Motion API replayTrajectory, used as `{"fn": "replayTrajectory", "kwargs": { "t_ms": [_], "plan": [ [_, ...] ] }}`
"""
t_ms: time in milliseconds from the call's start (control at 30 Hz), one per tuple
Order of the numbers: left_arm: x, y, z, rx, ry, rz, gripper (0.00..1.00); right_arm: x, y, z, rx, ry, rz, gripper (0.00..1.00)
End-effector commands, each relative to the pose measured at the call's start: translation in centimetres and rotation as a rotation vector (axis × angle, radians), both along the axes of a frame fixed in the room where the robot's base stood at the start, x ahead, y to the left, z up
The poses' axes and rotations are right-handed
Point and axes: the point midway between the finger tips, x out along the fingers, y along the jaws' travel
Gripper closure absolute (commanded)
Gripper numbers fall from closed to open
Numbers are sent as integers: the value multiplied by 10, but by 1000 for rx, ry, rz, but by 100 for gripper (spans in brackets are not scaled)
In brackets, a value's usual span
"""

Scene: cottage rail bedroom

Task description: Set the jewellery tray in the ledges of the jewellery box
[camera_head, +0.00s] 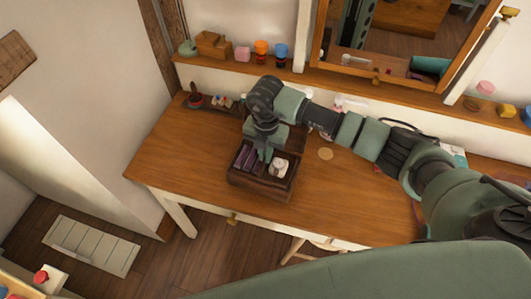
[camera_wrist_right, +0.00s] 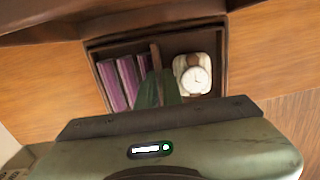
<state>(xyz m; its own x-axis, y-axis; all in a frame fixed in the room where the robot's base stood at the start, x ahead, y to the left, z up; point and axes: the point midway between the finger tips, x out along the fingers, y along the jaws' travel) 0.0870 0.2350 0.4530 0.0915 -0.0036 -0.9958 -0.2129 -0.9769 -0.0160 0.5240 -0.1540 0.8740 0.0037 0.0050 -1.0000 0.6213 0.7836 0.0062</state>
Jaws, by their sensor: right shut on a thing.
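The dark wooden jewellery box (camera_head: 258,192) stands near the front edge of the table. The jewellery tray (camera_wrist_right: 101,50) has purple ring rolls on the left and a watch on a pale cushion (camera_wrist_right: 193,75) on the right, with a divider between. My right gripper (camera_wrist_right: 159,88) points down and is shut on the tray's middle divider. In the head view my right gripper (camera_head: 267,153) is over the box, and the tray lies within or just above its outline. I cannot tell whether the tray rests on the ledges, which are hidden. My left gripper is not in view.
The wooden table (camera_head: 190,155) is clear to the left of the box. A dark tray of small items (camera_head: 208,102) is behind.

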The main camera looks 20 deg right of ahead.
Motion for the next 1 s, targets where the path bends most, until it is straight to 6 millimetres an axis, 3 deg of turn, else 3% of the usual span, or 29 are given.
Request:
{"fn": "replayTrajectory", "kwargs": {
  "t_ms": [1000],
  "plan": [
    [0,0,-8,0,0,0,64,1,0,-9,0,-1,0,100]
  ]
}}
